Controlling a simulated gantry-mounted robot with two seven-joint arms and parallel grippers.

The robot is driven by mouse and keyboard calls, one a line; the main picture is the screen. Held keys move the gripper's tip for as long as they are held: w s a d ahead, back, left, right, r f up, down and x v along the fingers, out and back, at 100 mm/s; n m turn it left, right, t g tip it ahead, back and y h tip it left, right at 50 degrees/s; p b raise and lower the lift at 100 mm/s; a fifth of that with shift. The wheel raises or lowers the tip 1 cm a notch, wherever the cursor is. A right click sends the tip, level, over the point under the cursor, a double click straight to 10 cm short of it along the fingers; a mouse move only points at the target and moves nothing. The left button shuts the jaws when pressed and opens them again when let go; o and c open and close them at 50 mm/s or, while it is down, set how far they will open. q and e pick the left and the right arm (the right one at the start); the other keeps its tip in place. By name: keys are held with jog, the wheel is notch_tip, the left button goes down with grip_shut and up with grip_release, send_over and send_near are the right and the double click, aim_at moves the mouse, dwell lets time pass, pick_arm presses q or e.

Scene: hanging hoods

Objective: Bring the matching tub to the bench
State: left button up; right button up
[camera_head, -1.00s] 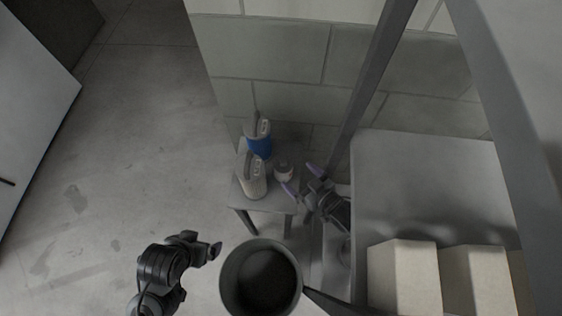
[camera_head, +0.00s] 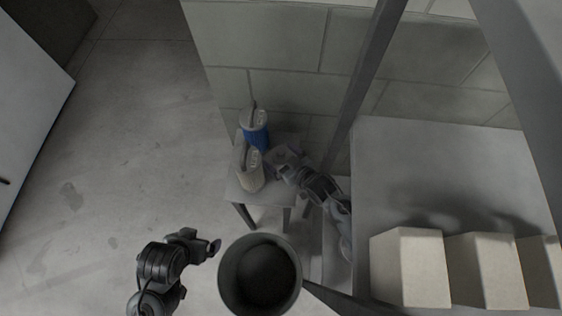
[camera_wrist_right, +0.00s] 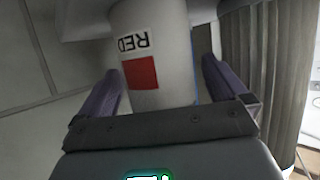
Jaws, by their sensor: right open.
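A white tub (camera_wrist_right: 158,60) with a label printed RED and a red square stands between the fingers of my right gripper (camera_wrist_right: 162,82) in the right wrist view. The fingers are open, one on each side of it; I cannot tell whether they touch it. In the head view my right gripper (camera_head: 284,163) reaches over the right side of a small grey table (camera_head: 282,200) and mostly hides the tub. My left gripper (camera_head: 214,248) is low at the left, away from the table; its jaw opening is unclear.
A blue-banded container (camera_head: 256,138) and a pale container (camera_head: 249,175) stand on the table, close left of my right gripper. A block wall (camera_head: 285,90) is behind. A grey bench surface (camera_head: 440,160) with pale blocks (camera_head: 410,268) lies to the right. The floor at left is open.

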jog(key=c, duration=1.2)
jog(key=shift+c, duration=0.2)
jog(key=shift+r, duration=0.1)
